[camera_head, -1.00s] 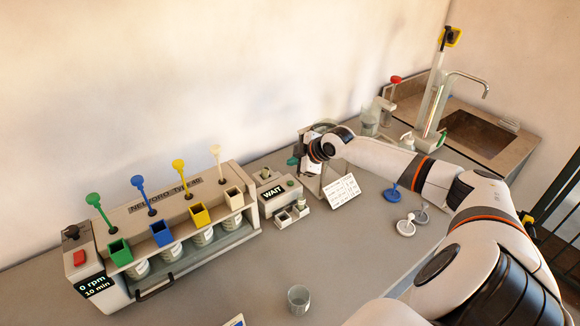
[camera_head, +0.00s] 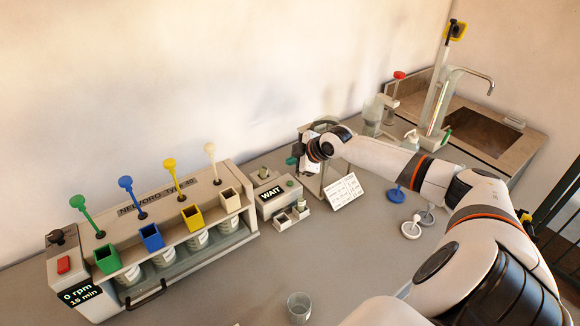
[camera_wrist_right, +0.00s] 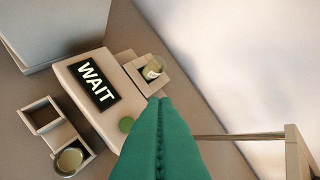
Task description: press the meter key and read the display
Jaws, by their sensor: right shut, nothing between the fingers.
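The meter (camera_head: 265,207) is a small pale box behind the middle of the bench. Its dark display (camera_head: 270,192) reads WAIT, and the same word shows on the display in the right wrist view (camera_wrist_right: 92,84). A round green key (camera_wrist_right: 126,124) lies on the meter's top face beside the display. My right gripper (camera_head: 291,161) has teal fingers and is shut and empty, over the meter's right end. In the right wrist view its fingertips (camera_wrist_right: 160,102) appear close to the key; I cannot tell whether they touch. My left gripper is not in view.
A stirrer unit (camera_head: 80,276) with coloured paddles and funnels stands left, reading 0 rpm, 15 min. Small sample holders (camera_head: 283,221) sit before the meter.

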